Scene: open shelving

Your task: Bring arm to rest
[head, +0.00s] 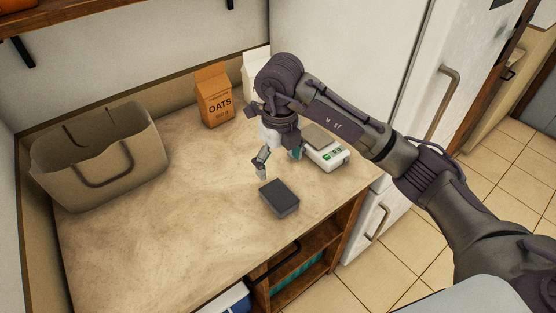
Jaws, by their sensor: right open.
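My right arm reaches in from the right and bends down over the counter (130,235). Its gripper (279,163) points down and is open, with its fingers apart and nothing seen between them. A dark grey box (279,197) lies on the counter just in front of the gripper, apart from it as far as I can tell. A white and green device with a flat top (328,155), like a small scale, stands right of the gripper, partly hidden by my arm. My left gripper does not show.
A beige bag (98,165) stands at the left. An orange oats carton (213,98) and a white package (255,70) stand at the back. A white fridge (425,80) rises at the right. The counter's left front is clear. Open shelves (300,265) lie below.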

